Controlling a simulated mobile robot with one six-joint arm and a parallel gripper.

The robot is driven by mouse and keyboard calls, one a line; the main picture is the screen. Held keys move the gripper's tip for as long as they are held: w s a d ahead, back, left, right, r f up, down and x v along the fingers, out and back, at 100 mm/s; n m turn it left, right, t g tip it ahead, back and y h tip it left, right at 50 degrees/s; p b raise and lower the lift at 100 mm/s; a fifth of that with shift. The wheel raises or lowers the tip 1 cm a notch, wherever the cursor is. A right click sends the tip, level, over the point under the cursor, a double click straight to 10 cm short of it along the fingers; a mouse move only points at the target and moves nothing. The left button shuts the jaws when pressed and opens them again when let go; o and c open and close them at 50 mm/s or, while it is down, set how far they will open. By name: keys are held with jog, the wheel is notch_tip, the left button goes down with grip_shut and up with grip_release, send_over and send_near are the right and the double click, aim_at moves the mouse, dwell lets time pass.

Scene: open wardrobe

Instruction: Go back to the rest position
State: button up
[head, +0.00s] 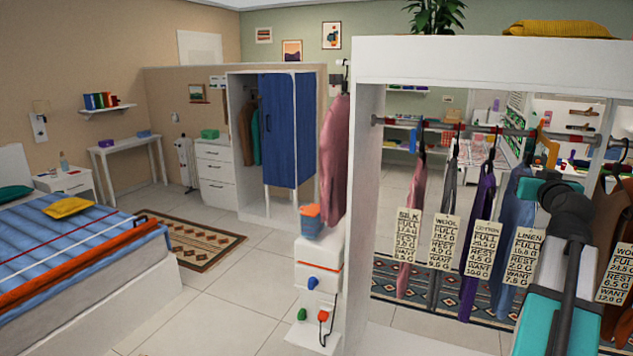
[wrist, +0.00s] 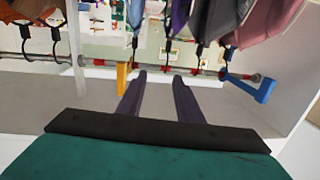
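My gripper (wrist: 159,78) shows in the wrist view with two dark fingers apart and nothing between them. The red and grey rail (wrist: 96,62) lies across that view just beyond the fingertips. In the head view my arm stands at the right, in front of the open wardrobe (head: 480,62); I cannot make out the fingers there. Garments hang from the rail: a pink one (head: 411,195), a grey one (head: 444,205), a purple one (head: 483,190), a blue one (head: 518,205) and a brown one (head: 618,230). Paper tags hang on several of them.
A blue hook (wrist: 262,90) and a yellow piece (wrist: 122,80) are at the rail near my gripper. Another pink garment (head: 333,165) hangs outside the wardrobe's left wall, above a white stand (head: 317,275). A bed (head: 110,290) is at the left; tiled floor (head: 230,310) lies clear between.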

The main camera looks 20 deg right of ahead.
jog(key=w+a+f+n+y, duration=0.1)
jog(key=w+a+f+y, duration=0.1)
jog(key=w+a+f, duration=0.55)
jog(key=w+a+f+n+g+y, duration=0.15)
jog(key=w+a+f, duration=0.25)
jog(key=f, duration=0.7)
jog(key=w+a+f+n+y, duration=0.1)
jog(key=w+a+f+y, duration=0.2)
jog(key=w+a+f, duration=0.45)
jog(key=s+a+f+n+g+y, duration=0.1)
jog(key=a+f+g+y, duration=0.1)
jog(key=a+f, duration=1.1)
jog(key=s+a+f+n+g+y, duration=0.25)
jog(key=a+f, duration=0.75)
jog(key=f, duration=0.8)
jog(key=s+a+f+n+g+y, duration=0.1)
jog(key=s+a+f+g, duration=0.2)
jog(key=s+a+f, duration=0.7)
jog(key=s+a+f+g, duration=0.4)
jog(key=s+a+f, duration=0.4)
jog(key=s+f, duration=0.3)
jog(key=s+a+f+g, duration=0.2)
jog(key=s+f+g, duration=0.35)
jog(key=s, duration=0.75)
jog(key=s+d+g+h, duration=0.1)
jog(key=s+d+h, duration=0.1)
jog(key=s, duration=0.7)
jog(key=shift+d+m, duration=0.4)
jog(key=shift+d, duration=0.2)
